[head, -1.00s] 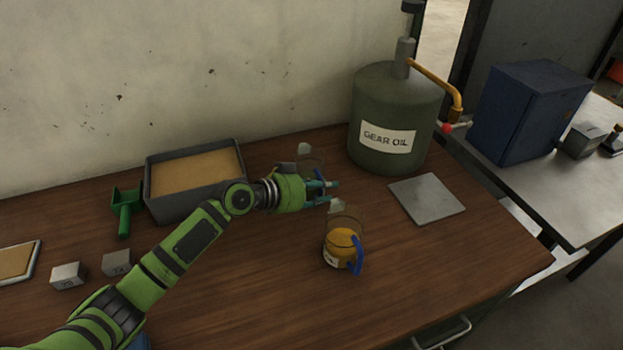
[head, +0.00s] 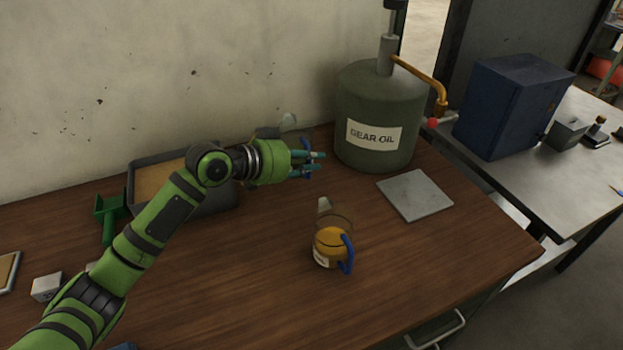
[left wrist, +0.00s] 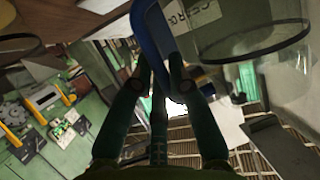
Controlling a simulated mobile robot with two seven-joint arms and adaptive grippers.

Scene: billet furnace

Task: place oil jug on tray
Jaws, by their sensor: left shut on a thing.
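My left gripper (head: 312,164) is shut on the blue handle of a clear jug (head: 288,121) and holds it above the table near the wall. My gripper hides most of this jug in the head view. In the left wrist view the blue handle (left wrist: 152,35) lies between the fingers, with the clear jug wall (left wrist: 265,35) at upper right; it looks empty. My right gripper is not in view.
A green gear oil drum (head: 378,110) with a tap stands behind the plate. A sand-filled box (head: 218,198), a green scoop (head: 108,215) and a small block (head: 46,287) are at left. A blue cabinet (head: 512,105) is on the right bench.

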